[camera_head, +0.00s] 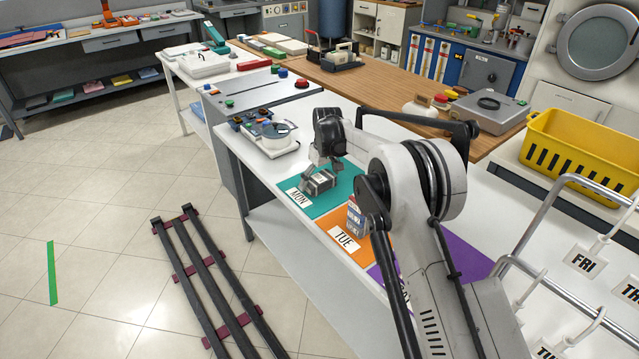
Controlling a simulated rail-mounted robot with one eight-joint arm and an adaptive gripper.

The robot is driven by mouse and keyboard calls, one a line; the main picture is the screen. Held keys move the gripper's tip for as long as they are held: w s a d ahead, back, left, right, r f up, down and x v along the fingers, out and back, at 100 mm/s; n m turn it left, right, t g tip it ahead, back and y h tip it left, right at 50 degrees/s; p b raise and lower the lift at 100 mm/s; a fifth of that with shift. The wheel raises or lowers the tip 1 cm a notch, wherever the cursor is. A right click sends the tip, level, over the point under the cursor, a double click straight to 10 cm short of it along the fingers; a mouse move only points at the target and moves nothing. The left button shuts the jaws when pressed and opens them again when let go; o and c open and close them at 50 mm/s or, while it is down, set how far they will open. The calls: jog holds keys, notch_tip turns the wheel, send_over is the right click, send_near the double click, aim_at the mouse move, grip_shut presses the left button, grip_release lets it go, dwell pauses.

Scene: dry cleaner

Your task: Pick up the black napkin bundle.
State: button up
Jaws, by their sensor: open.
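My gripper (312,182) points down over the teal mat (325,207) labelled MON, at the far end of the white table. It is open. It is small and grey here, and its fingers are hard to tell from whatever lies under them. I cannot clearly make out a black napkin bundle. It may be hidden by my gripper or my arm. Whether anything sits between the fingers cannot be seen.
My arm partly covers a purple mat (462,255). A yellow basket (580,155) and a metal rack (540,215) are right.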

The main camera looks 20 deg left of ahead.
jog(key=c, duration=1)
jog(key=shift+c, duration=0.3)
jog(key=shift+r, duration=0.15)
